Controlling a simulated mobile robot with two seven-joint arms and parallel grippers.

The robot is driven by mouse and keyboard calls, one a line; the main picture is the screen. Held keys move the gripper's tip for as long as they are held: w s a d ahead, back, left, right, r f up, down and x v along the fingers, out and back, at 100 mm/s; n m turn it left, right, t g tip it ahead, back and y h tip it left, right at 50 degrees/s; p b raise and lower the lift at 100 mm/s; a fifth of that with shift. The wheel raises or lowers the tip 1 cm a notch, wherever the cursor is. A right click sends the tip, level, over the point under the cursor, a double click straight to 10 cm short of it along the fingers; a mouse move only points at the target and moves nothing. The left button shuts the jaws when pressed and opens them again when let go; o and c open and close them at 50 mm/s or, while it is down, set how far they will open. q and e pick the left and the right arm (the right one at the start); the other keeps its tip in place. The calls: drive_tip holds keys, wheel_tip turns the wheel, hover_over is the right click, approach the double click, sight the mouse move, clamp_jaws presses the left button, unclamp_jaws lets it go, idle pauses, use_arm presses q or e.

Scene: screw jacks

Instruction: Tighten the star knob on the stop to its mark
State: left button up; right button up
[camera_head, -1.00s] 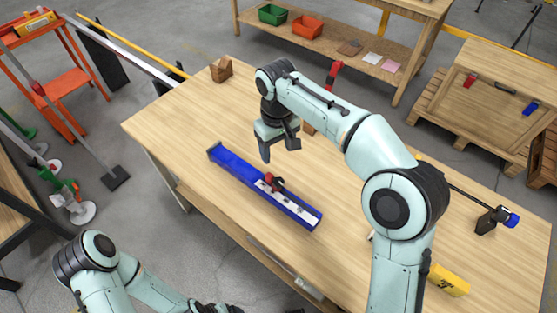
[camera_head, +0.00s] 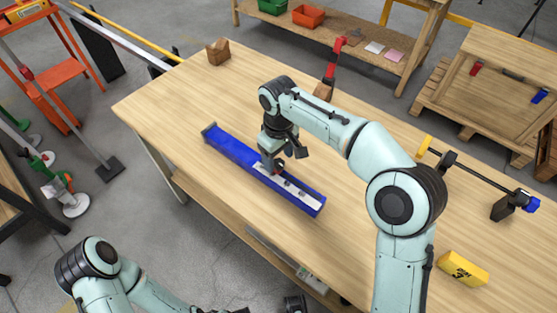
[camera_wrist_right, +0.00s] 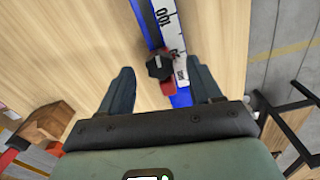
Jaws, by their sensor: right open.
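A blue rail (camera_head: 232,149) with a white scale strip (camera_head: 301,194) lies on the wooden table. The red stop (camera_head: 300,173) sits on the rail, mostly hidden by my right gripper (camera_head: 279,166) in the head view. In the right wrist view the stop (camera_wrist_right: 168,88) shows red, with its black star knob (camera_wrist_right: 158,67) facing the camera. My right gripper (camera_wrist_right: 162,88) is open, its fingers on either side of the knob, apart from it. The knob's mark cannot be made out.
A wooden block (camera_head: 218,54) and a red clamp (camera_head: 335,65) stand toward the table's far edge. A black bar clamp with a blue end (camera_head: 526,202) and a yellow block (camera_head: 463,268) lie at the right. The table around the rail is clear.

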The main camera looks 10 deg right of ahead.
drive_tip(key=shift+f, duration=0.65)
drive_tip(key=c, duration=1.1)
drive_tip(key=shift+o, duration=0.2)
drive_tip(key=shift+r+m, duration=0.1)
drive_tip(key=shift+m, duration=0.3)
drive_tip(key=shift+m+p, duration=0.4)
drive_tip(key=o, duration=1.1)
drive_tip(key=shift+c, duration=0.2)
